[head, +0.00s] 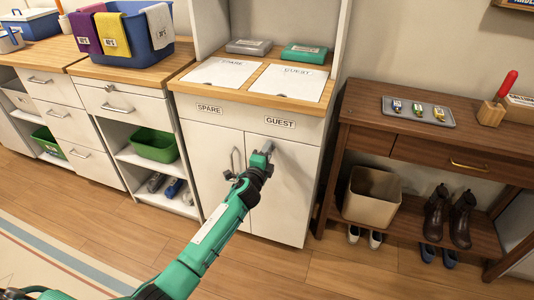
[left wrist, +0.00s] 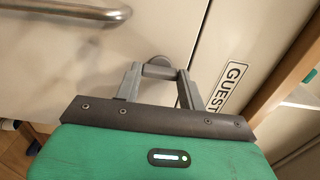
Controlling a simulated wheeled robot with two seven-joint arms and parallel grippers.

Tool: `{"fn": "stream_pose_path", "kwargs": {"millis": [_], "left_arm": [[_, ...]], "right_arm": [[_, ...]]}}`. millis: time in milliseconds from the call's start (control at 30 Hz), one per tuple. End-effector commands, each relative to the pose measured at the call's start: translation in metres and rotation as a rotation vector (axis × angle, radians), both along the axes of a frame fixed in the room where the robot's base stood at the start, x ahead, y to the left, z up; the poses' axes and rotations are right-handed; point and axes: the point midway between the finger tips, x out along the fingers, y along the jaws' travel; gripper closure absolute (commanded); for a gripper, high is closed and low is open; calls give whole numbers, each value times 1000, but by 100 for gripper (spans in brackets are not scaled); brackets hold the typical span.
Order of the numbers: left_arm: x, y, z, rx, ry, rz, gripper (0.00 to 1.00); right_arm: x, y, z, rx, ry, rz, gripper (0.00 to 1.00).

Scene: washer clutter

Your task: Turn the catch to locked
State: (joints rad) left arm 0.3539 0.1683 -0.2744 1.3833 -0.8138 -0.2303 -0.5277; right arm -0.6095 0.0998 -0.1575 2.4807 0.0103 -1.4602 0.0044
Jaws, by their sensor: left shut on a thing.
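The white cabinet has two doors under signs reading SPARE (head: 209,108) and GUEST (head: 280,123). My left gripper (head: 261,160) is at the upper part of the right door (head: 285,190), below the GUEST sign. In the left wrist view the gripper (left wrist: 158,76) is shut on a small grey rounded piece, which looks like the catch (left wrist: 157,66). The fingers hide most of the catch, so I cannot tell which way it is turned. Both doors look closed. My right gripper is not in view.
A bar handle (head: 234,160) stands out on the left door, close to my gripper. A dark wooden table (head: 360,110) with a grey tray (head: 418,113) stands at the right, with a beige bin (head: 372,196) on its shelf. The floor before the cabinet is clear.

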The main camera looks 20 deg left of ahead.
Motion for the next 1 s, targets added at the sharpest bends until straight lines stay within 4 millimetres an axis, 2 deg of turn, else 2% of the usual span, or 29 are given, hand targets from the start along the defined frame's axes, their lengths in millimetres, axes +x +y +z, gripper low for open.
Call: {"fn": "stream_pose_path", "kwargs": {"millis": [400, 433, 500, 533, 833, 1000], "left_arm": [[0, -1, -1, 9, 1, -1, 83], [0, -1, -1, 9, 1, -1, 54], [0, -1, -1, 8, 1, -1, 40], [0, 0, -1, 8, 1, -1, 38], [-1, 0, 0, 7, 1, 0, 38], [-15, 0, -1, 7, 1, -1, 38]], "right_arm": [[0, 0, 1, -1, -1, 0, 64], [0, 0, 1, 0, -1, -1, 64], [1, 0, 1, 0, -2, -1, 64], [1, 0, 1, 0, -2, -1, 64], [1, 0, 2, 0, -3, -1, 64], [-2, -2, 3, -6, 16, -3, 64]]}}
